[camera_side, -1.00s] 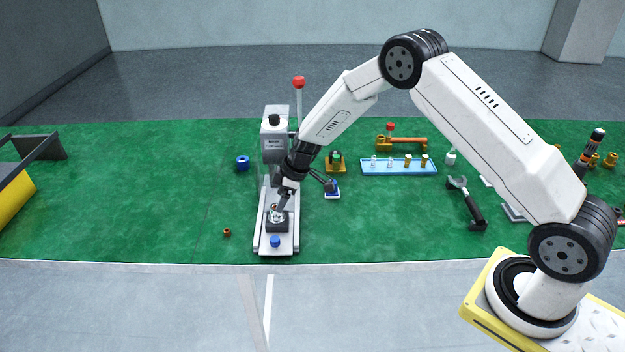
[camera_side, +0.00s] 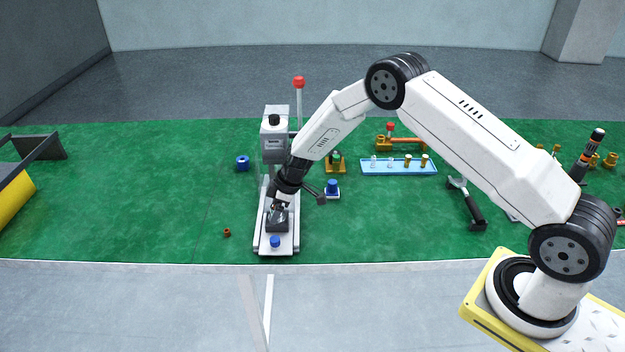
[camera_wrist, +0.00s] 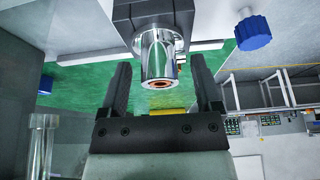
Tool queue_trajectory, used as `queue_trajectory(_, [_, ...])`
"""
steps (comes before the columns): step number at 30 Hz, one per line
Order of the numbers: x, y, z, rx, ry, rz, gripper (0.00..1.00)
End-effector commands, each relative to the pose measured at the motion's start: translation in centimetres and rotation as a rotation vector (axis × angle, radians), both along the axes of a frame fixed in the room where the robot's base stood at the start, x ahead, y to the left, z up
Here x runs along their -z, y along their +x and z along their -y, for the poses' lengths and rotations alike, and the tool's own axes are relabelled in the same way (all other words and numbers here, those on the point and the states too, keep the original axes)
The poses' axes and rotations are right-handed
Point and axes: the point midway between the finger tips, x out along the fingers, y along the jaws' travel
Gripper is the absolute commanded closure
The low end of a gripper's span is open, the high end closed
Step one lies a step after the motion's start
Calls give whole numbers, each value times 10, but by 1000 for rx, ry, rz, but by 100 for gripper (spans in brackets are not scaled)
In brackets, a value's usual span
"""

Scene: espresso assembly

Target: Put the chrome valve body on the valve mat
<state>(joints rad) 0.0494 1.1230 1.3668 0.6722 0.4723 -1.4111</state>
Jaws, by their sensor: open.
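The chrome valve body (camera_wrist: 158,58) is a shiny cylinder with a copper-coloured ring in its open end. It stands in a dark holder block (camera_side: 277,226) on the light base of the press. My gripper (camera_wrist: 162,72) is open, with one dark finger on each side of the chrome body; contact is not clear. In the side view my gripper (camera_side: 278,207) is low over the holder and mostly hides the chrome body. I cannot pick out the valve mat with certainty; a grey flat piece (camera_side: 513,213) at the right is partly behind my arm.
The press head (camera_side: 274,140) and its red-knobbed lever (camera_side: 299,83) rise close behind my gripper. A blue knob (camera_side: 275,242) is on the base front. A blue tray (camera_side: 398,168) with small parts and a black-handled tool (camera_side: 472,208) lie right.

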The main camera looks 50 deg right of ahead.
Motion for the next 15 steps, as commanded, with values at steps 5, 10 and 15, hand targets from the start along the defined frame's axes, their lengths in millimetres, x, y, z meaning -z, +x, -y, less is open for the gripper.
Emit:
queue_trajectory(5, [0,0,0,0,0,0,56])
queue_trajectory(10, [0,0,0,0,0,0,100])
queue_trajectory(15, [-1,1,0,0,0,1,100])
